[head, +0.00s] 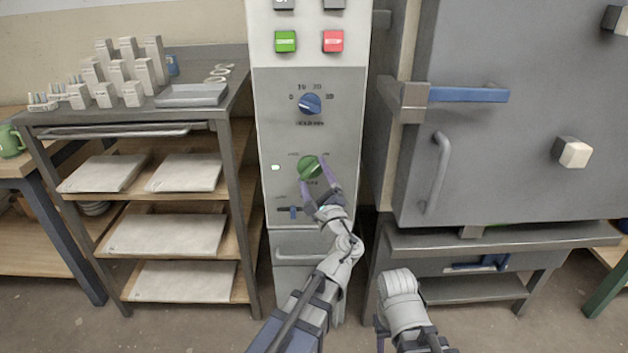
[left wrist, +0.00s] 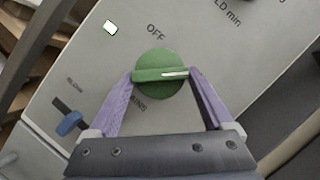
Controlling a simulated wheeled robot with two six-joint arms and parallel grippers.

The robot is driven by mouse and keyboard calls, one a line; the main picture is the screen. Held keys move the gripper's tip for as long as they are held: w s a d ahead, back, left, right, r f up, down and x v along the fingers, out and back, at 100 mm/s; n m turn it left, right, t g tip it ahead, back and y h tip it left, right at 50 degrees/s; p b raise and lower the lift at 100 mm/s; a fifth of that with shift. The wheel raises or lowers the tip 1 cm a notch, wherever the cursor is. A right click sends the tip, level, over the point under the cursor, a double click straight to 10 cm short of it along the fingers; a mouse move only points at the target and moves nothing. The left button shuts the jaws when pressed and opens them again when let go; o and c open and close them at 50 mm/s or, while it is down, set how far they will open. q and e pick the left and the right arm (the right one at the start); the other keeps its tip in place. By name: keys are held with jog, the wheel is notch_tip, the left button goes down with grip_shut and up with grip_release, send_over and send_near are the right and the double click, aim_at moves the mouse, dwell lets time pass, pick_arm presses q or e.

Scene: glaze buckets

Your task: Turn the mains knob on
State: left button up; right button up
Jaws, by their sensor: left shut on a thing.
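The green mains knob (head: 309,167) is on the grey front of the control cabinet, below a blue dial. My left gripper (head: 317,190) reaches up to it from below. In the left wrist view its two purple fingers (left wrist: 163,76) close on both ends of the bar across the knob (left wrist: 158,88). A white mark on the bar lies right of the middle. The word OFF stands above the knob there, and the lettering below is partly hidden by a finger. Only a purple sliver that may be a finger of my right gripper shows beside my right arm, low in the head view.
The blue dial (head: 310,103) sits above the knob, and a small blue lever (head: 293,212) below it. Green (head: 285,41) and red (head: 332,41) buttons are higher up. A shelf rack (head: 228,130) stands left, a large grey kiln-like door (head: 500,140) right.

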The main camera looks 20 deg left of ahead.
pick_arm(q)
jog(key=shift+m, duration=0.5)
jog(key=o, duration=1.1)
jog(key=shift+o, duration=0.2)
jog(key=shift+f, duration=0.1)
jog(key=b+v, duration=0.2)
jog(key=v, duration=0.5)
jog(key=shift+s+d+f, duration=0.15)
jog(key=shift+s, duration=0.2)
